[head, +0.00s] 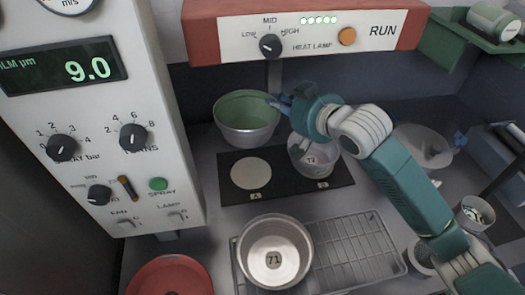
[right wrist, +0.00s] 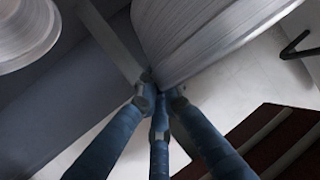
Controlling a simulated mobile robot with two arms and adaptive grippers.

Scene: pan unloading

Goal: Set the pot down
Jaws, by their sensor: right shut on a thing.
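A metal pot with a green inside (head: 247,132) is at the back, behind the black two-spot mat (head: 229,192). My right gripper (head: 278,102) is at its right rim, fingers shut on it. In the right wrist view the fingers (right wrist: 160,85) meet the pot's ribbed metal wall (right wrist: 205,35). I cannot tell if the pot's base touches the counter. The mat's left spot, marked A (head: 251,174), is bare. A pot marked 72 (head: 312,170) stands on spot B, partly under my right arm. My left gripper is not in view.
A pot marked 71 (head: 274,281) stands on the wire rack (head: 360,262) in front. A red round dish (head: 170,278) is at the front left. The heat lamp housing (head: 310,32) hangs above the back. A control panel (head: 110,170) borders the left.

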